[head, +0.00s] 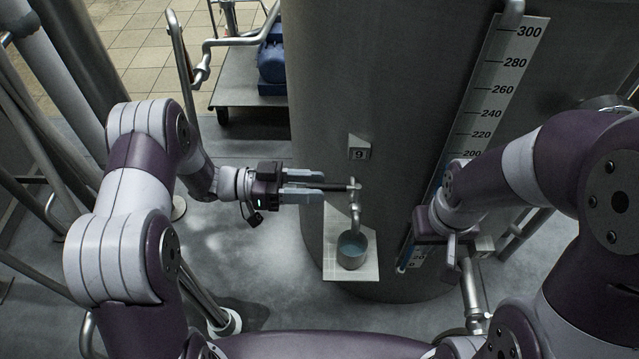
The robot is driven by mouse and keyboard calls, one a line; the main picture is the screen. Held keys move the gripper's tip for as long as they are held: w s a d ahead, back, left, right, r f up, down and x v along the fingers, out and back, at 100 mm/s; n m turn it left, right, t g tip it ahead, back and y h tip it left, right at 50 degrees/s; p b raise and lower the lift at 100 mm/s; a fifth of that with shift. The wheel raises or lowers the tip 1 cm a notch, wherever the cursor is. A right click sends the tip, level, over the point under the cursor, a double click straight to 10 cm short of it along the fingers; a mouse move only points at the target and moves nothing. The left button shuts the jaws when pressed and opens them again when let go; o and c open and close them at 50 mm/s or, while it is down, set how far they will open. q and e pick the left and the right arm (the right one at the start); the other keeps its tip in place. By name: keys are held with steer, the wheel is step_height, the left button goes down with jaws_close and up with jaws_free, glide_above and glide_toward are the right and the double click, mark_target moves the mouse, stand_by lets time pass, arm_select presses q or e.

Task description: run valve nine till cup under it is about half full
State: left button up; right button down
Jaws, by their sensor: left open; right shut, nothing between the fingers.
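A plate marked 9 (359,154) is on the large steel tank. Below it is valve nine (355,193), with a dark lever pointing left and a spout pointing down. A metal cup (351,260) stands upright under the spout on a pale tiled shelf (332,235). Bluish liquid shows inside the cup; its exact level is hard to judge from above. My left gripper (318,187) is open, with its fingers either side of the lever; I cannot tell whether they touch it. My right gripper (451,247) is shut and empty, right of the cup.
A level scale (490,95) with numbers up to 300 runs down the tank (400,80), partly behind my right arm. Pipes (472,290) stand at the lower right. A blue motor (271,60) sits on a wheeled cart (235,85) at the back. Grey floor is open left of the shelf.

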arm_select(q)
steer(key=a, duration=0.5)
steer(key=shift+a, duration=0.2)
stand_by(0.4)
